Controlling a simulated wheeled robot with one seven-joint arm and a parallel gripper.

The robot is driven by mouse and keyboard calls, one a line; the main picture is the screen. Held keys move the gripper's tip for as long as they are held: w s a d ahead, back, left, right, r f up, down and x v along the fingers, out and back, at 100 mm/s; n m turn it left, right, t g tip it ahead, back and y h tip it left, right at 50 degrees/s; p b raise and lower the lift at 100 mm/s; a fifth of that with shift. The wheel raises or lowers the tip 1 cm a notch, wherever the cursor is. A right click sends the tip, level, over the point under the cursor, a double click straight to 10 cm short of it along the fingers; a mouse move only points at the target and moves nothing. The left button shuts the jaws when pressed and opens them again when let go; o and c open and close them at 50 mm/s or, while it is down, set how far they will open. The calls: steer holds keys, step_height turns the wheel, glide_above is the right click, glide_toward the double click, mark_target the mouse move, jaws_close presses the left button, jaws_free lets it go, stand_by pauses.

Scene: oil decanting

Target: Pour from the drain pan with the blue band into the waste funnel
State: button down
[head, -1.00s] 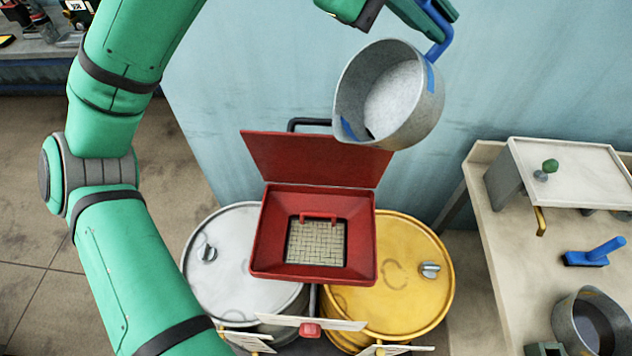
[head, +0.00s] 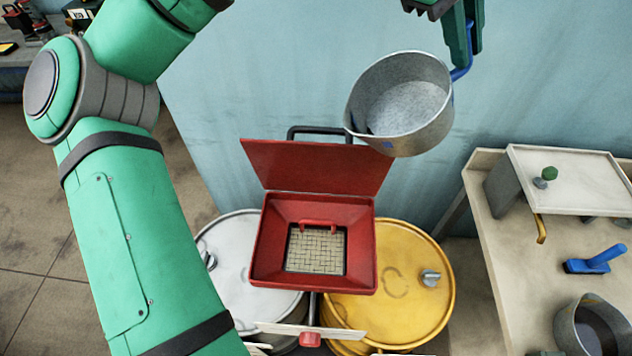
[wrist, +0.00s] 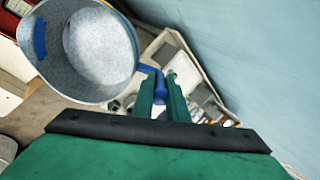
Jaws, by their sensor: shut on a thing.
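The grey metal drain pan (head: 400,135) hangs in the air above and right of the funnel, tilted slightly toward the left. Blue marks show on it in the head view, and a blue patch shows at its left wall in the wrist view (wrist: 40,38). Its visible inside is pale grey; I see no liquid stream. My gripper (head: 465,58) is shut on its blue handle (wrist: 148,70). The red waste funnel (head: 262,240) sits open over the drums, its lid (head: 315,165) raised behind it and a mesh grate (head: 316,250) in its bottom.
A silver drum (head: 235,280) and a yellow drum (head: 405,290) stand under the funnel. At right, a bench (head: 515,250) holds a second pan (head: 565,335), a blue-handled brush (head: 597,260) and a raised tray (head: 585,185). A blue-grey wall is close behind my gripper.

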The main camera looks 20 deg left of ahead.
steer(key=w+d+f+g+y+b, duration=0.1)
steer(key=w+d+f+g+y, duration=0.3)
steer(key=w+d+f, duration=0.1)
steer(key=shift+w+d+f+y, duration=0.35)
steer(key=shift+d+f, duration=0.2)
steer(key=shift+f, duration=0.65)
